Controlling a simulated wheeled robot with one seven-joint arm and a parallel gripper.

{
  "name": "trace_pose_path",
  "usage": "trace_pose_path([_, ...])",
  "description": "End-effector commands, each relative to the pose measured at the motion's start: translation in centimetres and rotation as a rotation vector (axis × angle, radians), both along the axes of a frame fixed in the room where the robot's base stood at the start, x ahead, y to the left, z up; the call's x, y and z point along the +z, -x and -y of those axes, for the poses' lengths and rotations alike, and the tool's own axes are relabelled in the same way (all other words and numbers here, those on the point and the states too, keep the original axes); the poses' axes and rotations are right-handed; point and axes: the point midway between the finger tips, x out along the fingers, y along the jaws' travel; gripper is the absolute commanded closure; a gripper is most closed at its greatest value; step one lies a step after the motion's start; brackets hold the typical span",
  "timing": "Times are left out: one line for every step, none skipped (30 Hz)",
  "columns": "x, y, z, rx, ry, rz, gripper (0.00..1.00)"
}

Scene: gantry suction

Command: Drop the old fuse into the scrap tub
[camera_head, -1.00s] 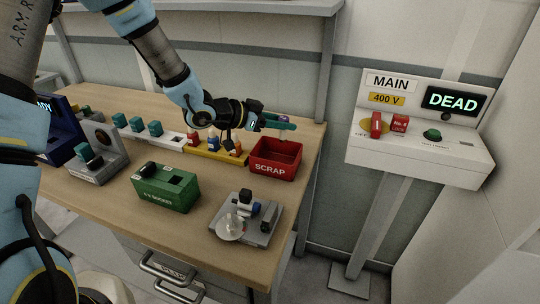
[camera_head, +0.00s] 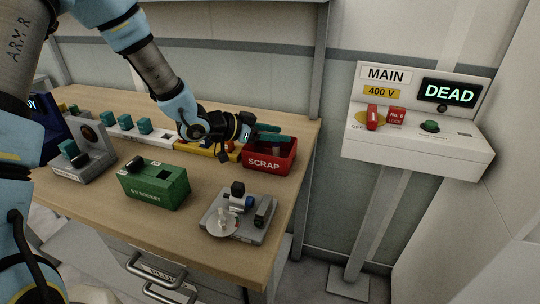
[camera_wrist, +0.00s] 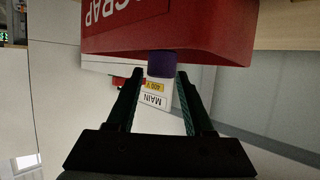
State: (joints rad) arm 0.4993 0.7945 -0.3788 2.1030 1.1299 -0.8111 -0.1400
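The red scrap tub (camera_head: 269,164) stands at the bench's right end. My gripper (camera_head: 284,134) is over it, with its teal fingers reaching across its opening. In the wrist view the tub wall (camera_wrist: 215,35) fills the top, upside down. The fingers (camera_wrist: 157,74) stand apart there. A short purple cylinder, seemingly the old fuse (camera_wrist: 161,64), shows just beyond the fingertips with a gap on each side. It overlaps the tub's rim in the picture; I cannot tell whether it touches the tub. In the head view it is hard to make out.
A green socket box (camera_head: 154,187) and a grey fixture with a clear dish (camera_head: 223,222) stand in front. A yellow rack (camera_head: 206,150) is left of the tub. A white control box reading DEAD (camera_head: 415,150) stands apart at right.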

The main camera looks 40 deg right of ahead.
Motion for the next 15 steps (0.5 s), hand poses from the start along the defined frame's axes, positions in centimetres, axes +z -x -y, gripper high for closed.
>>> trace_pose_path([0.00,0.00,0.00,0.000,0.000,0.000,0.41])
trace_pose_path([0.00,0.00,0.00,0.000,0.000,0.000,0.37])
trace_pose_path([-0.01,0.00,0.00,0.000,0.000,0.000,0.33])
trace_pose_path([0.00,0.00,0.00,0.000,0.000,0.000,0.30])
trace_pose_path([0.00,0.00,0.00,0.000,0.000,0.000,0.27])
trace_pose_path([-0.01,0.00,0.00,0.000,0.000,0.000,0.27])
trace_pose_path([-0.01,0.00,0.00,0.000,0.000,0.000,0.27])
trace_pose_path([-0.01,0.00,0.00,0.000,0.000,0.000,0.27])
trace_pose_path([-0.01,0.00,0.00,0.000,0.000,0.000,0.27])
trace_pose_path([-0.01,0.00,0.00,0.000,0.000,0.000,0.27])
trace_pose_path([-0.02,0.00,-0.02,0.000,-0.001,0.000,0.27])
trace_pose_path([-0.01,-0.02,-0.07,0.000,-0.001,0.000,0.27])
trace_pose_path([0.02,-0.06,-0.13,0.001,0.000,0.000,0.27])
trace_pose_path([0.06,-0.11,-0.27,0.001,0.000,0.000,0.27])
trace_pose_path([0.14,-0.21,-0.55,0.001,0.000,0.002,0.27])
